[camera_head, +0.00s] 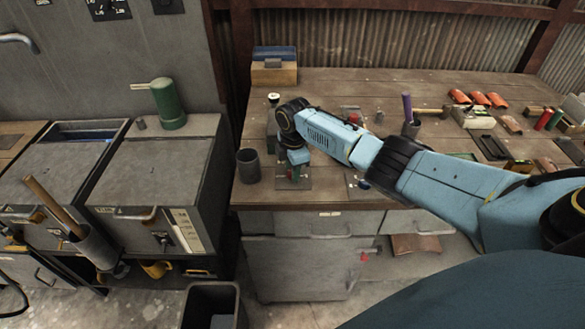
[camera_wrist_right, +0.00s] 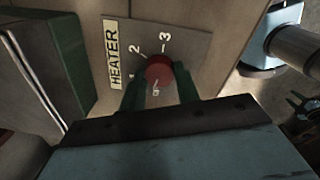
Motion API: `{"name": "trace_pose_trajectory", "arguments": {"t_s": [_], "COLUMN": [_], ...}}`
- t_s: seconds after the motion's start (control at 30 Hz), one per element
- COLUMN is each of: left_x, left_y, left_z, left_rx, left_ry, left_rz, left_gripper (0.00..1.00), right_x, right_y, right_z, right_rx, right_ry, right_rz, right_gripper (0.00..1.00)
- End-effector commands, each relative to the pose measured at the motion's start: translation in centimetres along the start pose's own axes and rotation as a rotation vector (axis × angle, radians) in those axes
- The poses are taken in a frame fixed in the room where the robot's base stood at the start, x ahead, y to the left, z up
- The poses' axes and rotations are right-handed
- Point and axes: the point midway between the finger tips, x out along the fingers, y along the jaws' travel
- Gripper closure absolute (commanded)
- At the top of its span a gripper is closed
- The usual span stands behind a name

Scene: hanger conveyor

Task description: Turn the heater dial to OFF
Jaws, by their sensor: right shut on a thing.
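The heater dial is a round red knob (camera_wrist_right: 159,69) on a dark grey plate (camera_wrist_right: 182,40) in the right wrist view. A pale label reading HEATER (camera_wrist_right: 113,52) is on the plate, with 1, 2 and 3 around the knob and partly hidden lettering below it. My right gripper (camera_wrist_right: 161,82) has its green fingers shut on the knob, one on each side. In the head view my right gripper (camera_head: 294,173) points down at the plate (camera_head: 304,184) near the bench's front edge and hides the knob. I cannot tell which mark the dial points to.
A dark cup (camera_head: 248,166) stands left of the right gripper on the wooden bench (camera_head: 330,88). A cup with a purple-handled tool (camera_head: 407,105), a hammer and several orange pieces lie farther right. A green canister (camera_head: 167,104) stands on the grey cabinet at left.

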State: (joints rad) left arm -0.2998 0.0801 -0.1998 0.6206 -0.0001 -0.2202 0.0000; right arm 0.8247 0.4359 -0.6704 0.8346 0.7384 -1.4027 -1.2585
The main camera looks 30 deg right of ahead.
Motion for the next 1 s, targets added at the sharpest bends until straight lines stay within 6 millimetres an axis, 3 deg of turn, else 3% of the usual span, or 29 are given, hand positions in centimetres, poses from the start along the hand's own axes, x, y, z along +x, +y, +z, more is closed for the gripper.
{"name": "trace_pose_trajectory", "arguments": {"t_s": [0.4, 0.97, 1.0], "left_x": [0.27, 0.29, 0.29], "left_y": [0.02, 0.04, 0.04], "left_z": [0.02, 0.04, 0.04], "left_rx": [0.0, 0.0, 0.0], "left_ry": [0.0, 0.0, 0.0], "left_rz": [0.0, 0.0, 0.0], "left_gripper": [0.53, 0.53, 0.53], "right_x": [-0.17, -0.19, -0.19], "right_y": [0.1, 0.1, 0.1], "right_z": [-0.09, -0.12, -0.12], "right_rx": [-0.2, -0.232, -0.232], "right_ry": [0.014, 0.015, 0.015], "right_rz": [0.005, 0.005, 0.005], "right_gripper": [0.91, 0.91, 0.66]}}
